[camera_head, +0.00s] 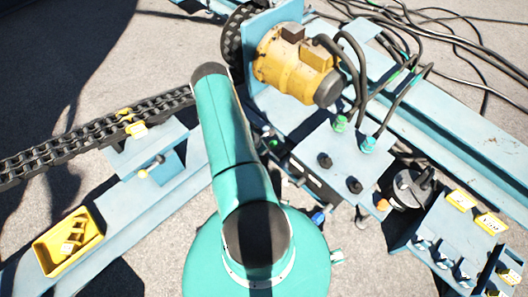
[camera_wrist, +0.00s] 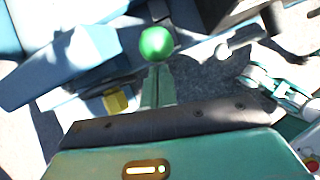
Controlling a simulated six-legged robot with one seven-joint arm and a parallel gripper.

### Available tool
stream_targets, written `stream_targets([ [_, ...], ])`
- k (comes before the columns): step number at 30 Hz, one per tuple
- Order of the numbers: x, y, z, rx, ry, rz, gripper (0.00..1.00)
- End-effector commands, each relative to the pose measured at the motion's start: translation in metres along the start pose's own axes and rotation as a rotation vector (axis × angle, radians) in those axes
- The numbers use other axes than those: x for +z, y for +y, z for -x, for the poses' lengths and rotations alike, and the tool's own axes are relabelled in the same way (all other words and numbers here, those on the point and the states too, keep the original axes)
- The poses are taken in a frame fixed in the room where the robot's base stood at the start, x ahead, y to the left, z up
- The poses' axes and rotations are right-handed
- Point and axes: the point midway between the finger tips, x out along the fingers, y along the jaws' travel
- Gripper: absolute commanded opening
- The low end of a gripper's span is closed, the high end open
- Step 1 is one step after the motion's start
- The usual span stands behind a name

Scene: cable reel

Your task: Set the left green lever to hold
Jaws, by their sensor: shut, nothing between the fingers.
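A round green knob (camera_wrist: 156,42), which looks like the end of a lever, shows at the top middle of the wrist view. My gripper (camera_wrist: 159,69) is shut and empty, its fingertips just below the knob in the picture. I cannot tell whether they touch it. The lever's shaft and any hold mark cannot be made out. In the head view my arm covers the gripper. A small green spot (camera_head: 273,143) shows right of my arm there, but I cannot tell whether it is the lever.
A blue control box (camera_head: 340,160) with black knobs and cable plugs stands right of my arm. A yellow motor (camera_head: 292,62) sits behind it. A chain (camera_head: 90,137) and a yellow tray (camera_head: 68,243) are at left. A blue block (camera_wrist: 70,62) is close left of my fingers.

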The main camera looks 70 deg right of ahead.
Motion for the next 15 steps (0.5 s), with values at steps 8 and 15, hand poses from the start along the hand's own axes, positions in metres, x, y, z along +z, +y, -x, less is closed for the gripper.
stream_targets([
  [8,0.036,0.006,-0.001,0.000,-0.003,-0.002,0.00],
  [15,0.057,0.009,-0.005,0.000,-0.003,-0.001,0.00],
])
